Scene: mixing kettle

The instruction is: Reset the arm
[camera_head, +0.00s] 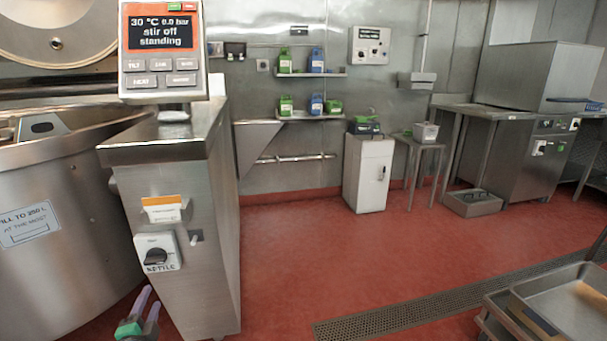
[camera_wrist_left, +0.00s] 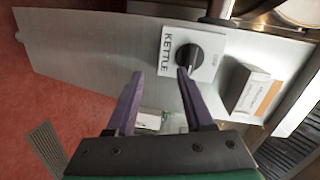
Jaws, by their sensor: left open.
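My left gripper (camera_head: 145,300) shows at the bottom left of the head view, low in front of the kettle's steel pillar (camera_head: 205,250). In the left wrist view its two purple fingers (camera_wrist_left: 157,95) are apart with nothing held between them. The right fingertip appears close to the black knob (camera_wrist_left: 188,57) of the switch labelled KETTLE; I cannot tell whether it touches. In the head view the switch (camera_head: 157,252) sits on the pillar's front, above the gripper. My right gripper is not in view.
The kettle (camera_head: 60,220) stands at the left, with a control panel (camera_head: 163,50) reading "stir off, standing". A steel trolley (camera_head: 560,300) is at the lower right. The red floor (camera_head: 300,250) between is clear, with a drain grate (camera_head: 400,315). A white cabinet (camera_head: 368,175) stands at the back wall.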

